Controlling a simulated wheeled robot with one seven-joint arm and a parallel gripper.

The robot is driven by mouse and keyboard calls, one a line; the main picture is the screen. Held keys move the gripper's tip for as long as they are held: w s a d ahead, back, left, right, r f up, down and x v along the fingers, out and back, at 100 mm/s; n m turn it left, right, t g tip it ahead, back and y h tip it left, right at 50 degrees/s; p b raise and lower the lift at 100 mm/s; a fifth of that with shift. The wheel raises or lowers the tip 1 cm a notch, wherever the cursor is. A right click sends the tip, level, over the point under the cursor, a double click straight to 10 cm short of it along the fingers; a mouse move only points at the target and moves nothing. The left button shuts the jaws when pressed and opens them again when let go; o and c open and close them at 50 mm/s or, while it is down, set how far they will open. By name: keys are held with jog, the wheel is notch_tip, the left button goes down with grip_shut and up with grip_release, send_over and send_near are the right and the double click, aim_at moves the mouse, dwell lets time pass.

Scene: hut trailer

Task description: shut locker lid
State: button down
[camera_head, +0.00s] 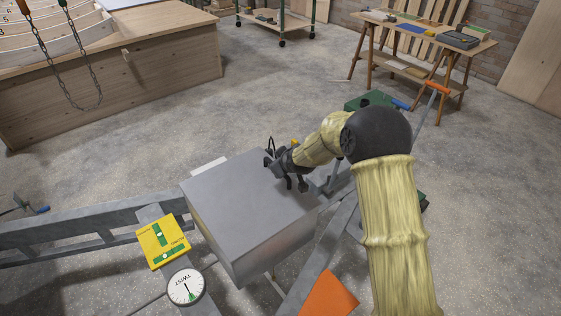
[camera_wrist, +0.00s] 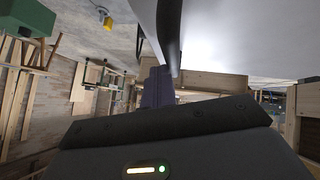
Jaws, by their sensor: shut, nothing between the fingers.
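The grey metal locker (camera_head: 285,248) sits on the trailer frame in the middle of the head view. Its flat grey lid (camera_head: 235,195) lies across the top, down or nearly down; I cannot tell whether a thin gap remains along its edges. My gripper (camera_head: 275,165) is shut and empty at the lid's far right edge. Whether it touches the lid is not clear. In the wrist view the pale grey surface at upper right (camera_wrist: 260,35) looks like part of the locker, close to my fingers (camera_wrist: 158,88).
Trailer rails (camera_head: 90,225) run left of the locker. A yellow panel with green levels (camera_head: 163,242) and a round TWIST dial (camera_head: 186,287) stand at its near left. An orange plate (camera_head: 328,295) lies at the front.

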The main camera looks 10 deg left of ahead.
jog(key=s+d+r, duration=0.2)
jog(key=d+r, duration=0.5)
jog(key=r, duration=0.4)
jog(key=shift+s+p, duration=0.4)
jog(key=s+d+r+m+g+h+p, duration=0.2)
jog(key=s+d+m, duration=0.4)
jog(key=s+d, duration=0.7)
jog(key=s+d+r+m+g+h+p, duration=0.3)
jog(key=s+d+m+p, duration=0.2)
jog(key=s+d, duration=0.8)
jog(key=shift+s+m, duration=0.4)
jog(key=shift+s, duration=0.25)
jog(key=shift+d, duration=0.1)
